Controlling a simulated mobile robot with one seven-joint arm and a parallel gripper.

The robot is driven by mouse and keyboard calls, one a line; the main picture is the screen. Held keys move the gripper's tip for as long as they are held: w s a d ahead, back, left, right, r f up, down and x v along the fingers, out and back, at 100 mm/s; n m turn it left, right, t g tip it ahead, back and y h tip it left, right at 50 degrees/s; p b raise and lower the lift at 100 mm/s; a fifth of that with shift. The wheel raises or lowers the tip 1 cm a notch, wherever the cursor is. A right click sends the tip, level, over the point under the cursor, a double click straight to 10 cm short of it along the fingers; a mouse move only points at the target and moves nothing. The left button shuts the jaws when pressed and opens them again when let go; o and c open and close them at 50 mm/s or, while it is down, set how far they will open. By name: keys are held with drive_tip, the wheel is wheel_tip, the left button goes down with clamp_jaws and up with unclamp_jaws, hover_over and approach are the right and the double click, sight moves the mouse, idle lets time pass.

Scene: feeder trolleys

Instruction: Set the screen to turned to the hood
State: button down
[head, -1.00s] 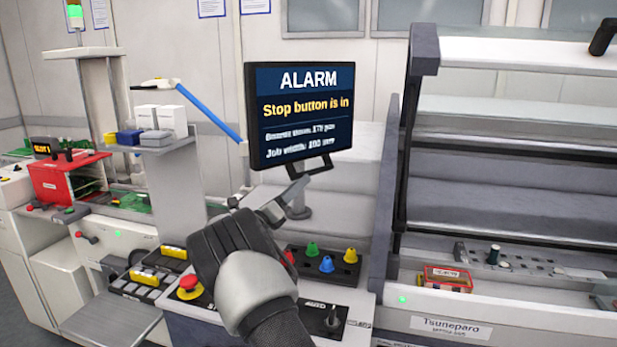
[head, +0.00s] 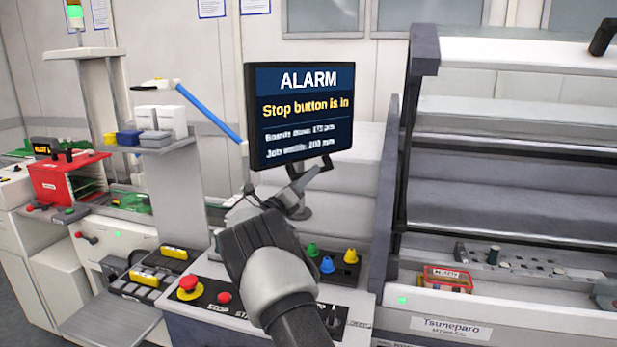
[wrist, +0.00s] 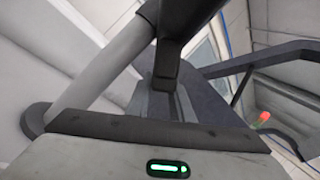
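The screen (head: 301,112) is a dark flat monitor on a short grey stand, showing "ALARM, Stop button is in" in the head view. My gripper (head: 291,192) is just below the screen, by the handle and stand, and partly hides the stand. In the wrist view a grey post (wrist: 100,75) with a round base rises close to my gripper. Contact with the handle, and whether the fingers are open or shut, cannot be told.
A machine with a raised, sloping hood frame (head: 424,50) stands to the right. Below the screen is a panel with a red stop button (head: 188,287), a red button, and yellow, green and blue knobs. A shelf with white boxes (head: 161,121) stands left.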

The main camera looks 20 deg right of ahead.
drive_tip(key=shift+w+d+n+t+y, duration=0.1)
drive_tip(key=shift+d+n+t+y, duration=0.15)
drive_tip(key=shift+n+t+y, duration=0.25)
drive_tip(key=shift+w+d+n+t+y, duration=0.1)
drive_tip(key=shift+d+n+t+y, duration=0.2)
drive_tip(key=shift+t+y, duration=0.3)
drive_tip(key=c, duration=1.6)
unclamp_jaws()
drive_tip(key=shift+s, duration=0.1)
drive_tip(key=shift+o, duration=0.2)
drive_tip(key=shift+a, duration=0.15)
drive_tip(key=v, duration=1.7)
drive_tip(key=shift+f, duration=0.3)
drive_tip(key=shift+s, duration=0.15)
